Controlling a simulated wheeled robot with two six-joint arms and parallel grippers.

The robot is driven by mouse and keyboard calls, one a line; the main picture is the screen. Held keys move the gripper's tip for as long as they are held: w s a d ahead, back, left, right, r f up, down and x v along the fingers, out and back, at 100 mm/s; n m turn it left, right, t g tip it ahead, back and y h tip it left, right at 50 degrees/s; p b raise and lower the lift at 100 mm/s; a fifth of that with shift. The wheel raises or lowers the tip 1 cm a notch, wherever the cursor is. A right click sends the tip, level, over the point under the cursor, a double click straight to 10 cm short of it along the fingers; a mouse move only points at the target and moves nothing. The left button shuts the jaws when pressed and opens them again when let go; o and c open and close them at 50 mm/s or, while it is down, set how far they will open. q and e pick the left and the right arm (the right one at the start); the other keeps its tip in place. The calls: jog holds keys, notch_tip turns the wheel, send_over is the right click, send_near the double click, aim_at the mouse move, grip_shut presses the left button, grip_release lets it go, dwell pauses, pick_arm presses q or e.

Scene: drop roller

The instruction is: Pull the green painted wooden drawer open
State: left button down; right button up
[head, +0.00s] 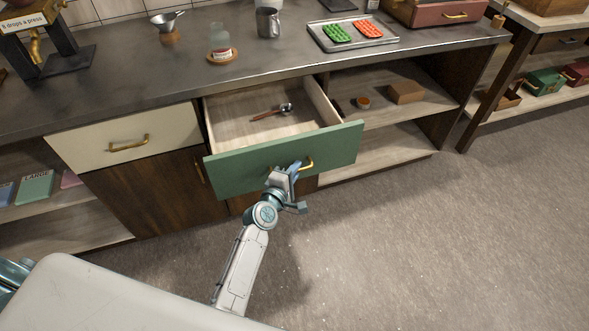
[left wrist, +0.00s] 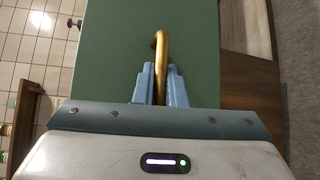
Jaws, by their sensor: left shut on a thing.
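The green painted wooden drawer (head: 235,163) stands pulled out from under the dark counter, and its pale inside shows. A small tool with a reddish handle (head: 270,112) lies in it. My left gripper (head: 290,170) is at the front of the drawer, shut on its brass handle (head: 307,164). In the left wrist view the blue fingers of the left gripper (left wrist: 160,85) close around the brass handle (left wrist: 161,50), with the green drawer front (left wrist: 110,60) behind. My right gripper is not in view.
A cream drawer (head: 90,150) with a brass handle is left of the green one, above a brown cupboard door (head: 150,190). Open shelves (head: 385,160) are to the right. The counter (head: 120,100) holds a metal tray (head: 320,44) and a metal jug (head: 268,22). The floor in front is clear.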

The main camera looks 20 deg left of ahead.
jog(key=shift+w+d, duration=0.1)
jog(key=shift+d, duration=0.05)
pick_arm(q)
jog(key=c, duration=1.6)
grip_release()
jog(key=shift+o, duration=0.6)
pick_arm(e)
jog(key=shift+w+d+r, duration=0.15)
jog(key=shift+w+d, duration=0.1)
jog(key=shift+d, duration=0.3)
